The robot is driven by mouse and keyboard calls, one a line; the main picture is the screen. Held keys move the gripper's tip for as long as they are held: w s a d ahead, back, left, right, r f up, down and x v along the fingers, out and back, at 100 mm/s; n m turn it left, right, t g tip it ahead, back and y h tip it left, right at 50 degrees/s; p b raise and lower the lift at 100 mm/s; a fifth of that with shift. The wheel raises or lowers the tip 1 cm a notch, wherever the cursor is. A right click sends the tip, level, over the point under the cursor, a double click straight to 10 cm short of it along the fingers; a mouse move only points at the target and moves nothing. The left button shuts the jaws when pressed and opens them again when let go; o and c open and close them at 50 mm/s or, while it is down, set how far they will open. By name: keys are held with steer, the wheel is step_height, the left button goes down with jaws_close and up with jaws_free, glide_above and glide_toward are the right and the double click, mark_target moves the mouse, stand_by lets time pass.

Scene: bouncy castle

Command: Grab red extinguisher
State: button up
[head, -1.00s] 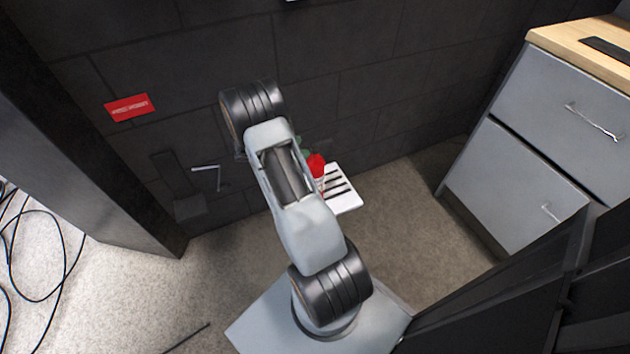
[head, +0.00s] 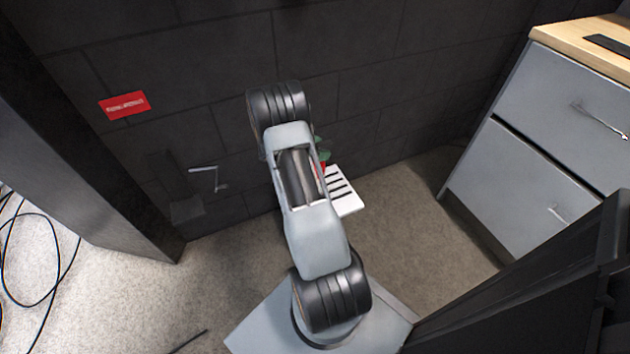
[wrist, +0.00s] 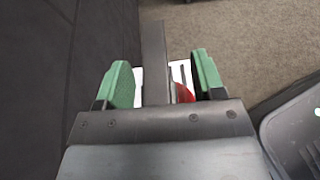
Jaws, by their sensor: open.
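The red extinguisher is mostly hidden behind my arm in the head view, where only a small red part (head: 322,169) shows. In the wrist view a red piece of it (wrist: 184,93) shows low between the fingers, close to the right one, partly covered by the gripper body. My gripper (wrist: 161,82) is open, with green fingertips apart. A grey bar (wrist: 154,55) also shows between the fingers. In the head view a green fingertip (head: 322,151) shows just above the red part. I cannot tell whether a finger touches the extinguisher.
A white slotted piece (head: 347,202) is beside the extinguisher near the dark wall (head: 390,60). A red sign (head: 124,105) and a metal bracket (head: 205,170) are on the wall at left. A grey drawer cabinet (head: 540,130) stands at right. Carpet between is clear.

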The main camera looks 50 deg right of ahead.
jaws_close()
stand_by(0.5)
steer(key=shift+w+r, duration=0.1)
steer(key=shift+r, duration=0.05)
